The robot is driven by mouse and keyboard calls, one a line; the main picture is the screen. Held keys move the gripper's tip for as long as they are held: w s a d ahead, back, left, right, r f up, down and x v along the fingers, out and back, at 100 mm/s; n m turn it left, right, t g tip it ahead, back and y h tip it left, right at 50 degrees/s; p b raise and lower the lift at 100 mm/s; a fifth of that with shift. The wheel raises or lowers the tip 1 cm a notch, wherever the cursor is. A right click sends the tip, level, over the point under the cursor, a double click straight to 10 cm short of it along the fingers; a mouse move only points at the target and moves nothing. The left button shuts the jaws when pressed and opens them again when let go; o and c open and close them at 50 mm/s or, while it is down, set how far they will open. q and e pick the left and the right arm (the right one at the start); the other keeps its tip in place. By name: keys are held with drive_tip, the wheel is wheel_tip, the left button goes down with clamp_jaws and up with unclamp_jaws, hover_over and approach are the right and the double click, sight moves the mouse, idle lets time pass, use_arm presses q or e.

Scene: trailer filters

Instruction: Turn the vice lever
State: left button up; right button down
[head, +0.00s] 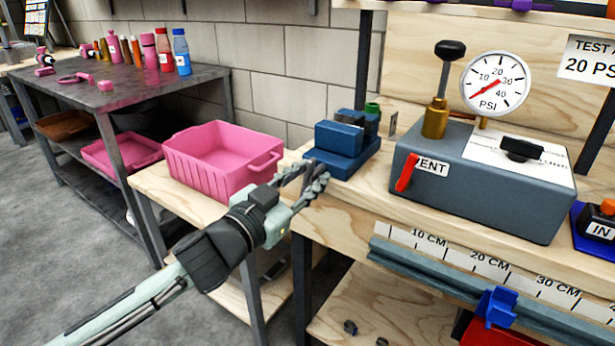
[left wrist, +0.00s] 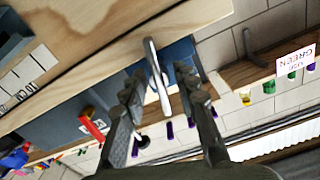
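The blue vice (head: 338,138) sits on the wooden bench, just beyond my left gripper (head: 308,182) in the head view. In the left wrist view, the vice (left wrist: 181,54) is partly hidden behind the fingers. A silver, rod-like vice lever (left wrist: 153,62) runs between the two fingers of my left gripper (left wrist: 161,76). The fingers are apart, with gaps visible beside the lever; contact cannot be made out. In the head view the lever is hard to tell from the gripper. My right gripper is in neither view.
A pink bin (head: 215,165) stands on a lower table left of the vice. A grey box (head: 470,190) with a pressure gauge (head: 495,83), red vent lever (head: 407,172) and black knob stands to the right. The bench's front edge lies close to the gripper.

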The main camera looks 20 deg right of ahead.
use_arm(q)
drive_tip(key=shift+a, duration=0.1)
drive_tip(key=v, duration=1.2)
